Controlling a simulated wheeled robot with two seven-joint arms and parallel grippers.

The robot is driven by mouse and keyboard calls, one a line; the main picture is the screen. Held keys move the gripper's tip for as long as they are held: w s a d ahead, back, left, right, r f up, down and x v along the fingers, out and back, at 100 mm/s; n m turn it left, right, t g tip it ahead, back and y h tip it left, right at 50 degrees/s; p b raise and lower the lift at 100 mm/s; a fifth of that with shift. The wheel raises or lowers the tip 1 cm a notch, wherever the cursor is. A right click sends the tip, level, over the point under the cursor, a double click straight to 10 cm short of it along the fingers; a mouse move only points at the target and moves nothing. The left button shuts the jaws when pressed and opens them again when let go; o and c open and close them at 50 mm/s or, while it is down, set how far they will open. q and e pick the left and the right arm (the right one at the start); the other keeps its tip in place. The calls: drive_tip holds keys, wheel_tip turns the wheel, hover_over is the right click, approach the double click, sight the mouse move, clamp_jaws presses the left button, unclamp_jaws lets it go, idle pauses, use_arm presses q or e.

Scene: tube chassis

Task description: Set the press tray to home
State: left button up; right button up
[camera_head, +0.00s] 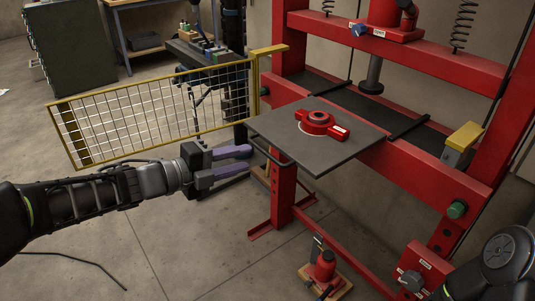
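The press tray (345,155) is a flat dark grey plate that sticks out from the front of the red press. A round red part with a handle-like arm (318,122) sits on it. A dark bar handle (266,154) runs along the tray's front left edge. My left gripper (246,160) points at this handle from the left, with its two purple fingers apart and nothing visible between them. The fingertips are close to the handle; I cannot tell whether they touch it.
The red press frame (410,172) stands on the right, with a ram (372,75) above its dark bed. A yellow mesh guard (150,118) stands open to the left. A red jack (322,270) and a red control box (421,268) are below. Floor at lower left is mostly clear.

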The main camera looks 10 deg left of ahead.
sight(266, 151)
use_arm(q)
drive_tip(key=shift+w+f, duration=0.1)
drive_tip(key=shift+b+x, duration=0.6)
drive_tip(key=shift+x, duration=3.25)
clamp_jaws()
drive_tip(key=shift+f, duration=0.1)
